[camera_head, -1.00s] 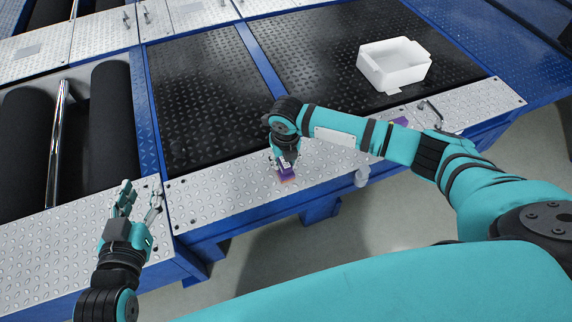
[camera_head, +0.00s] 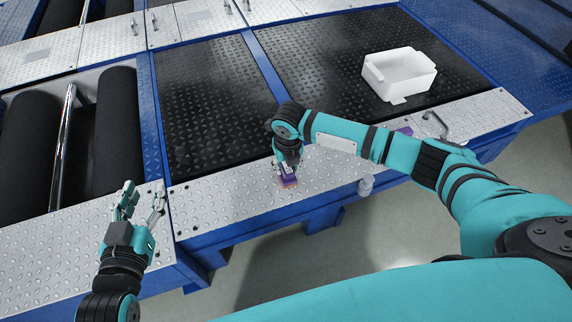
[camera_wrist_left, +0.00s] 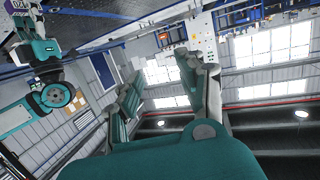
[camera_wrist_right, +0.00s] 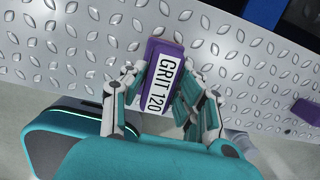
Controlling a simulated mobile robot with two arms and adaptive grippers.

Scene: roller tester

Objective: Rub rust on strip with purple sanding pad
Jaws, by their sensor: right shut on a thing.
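The purple sanding pad (camera_wrist_right: 152,60) carries a white label reading GRIT 120 in the right wrist view. My right gripper (camera_wrist_right: 158,88) is shut on it, with fingers on both sides. In the head view the pad (camera_head: 287,179) is low over the silver tread-plate strip (camera_head: 225,197), near its front edge; I cannot tell whether it touches.
Another purple block (camera_head: 404,131) lies on the strip to the right, partly behind my right arm. A white open bin (camera_head: 400,77) stands on the black plate. A small pale object (camera_head: 366,186) is at the strip's front edge. Black rollers (camera_head: 118,128) lie at left.

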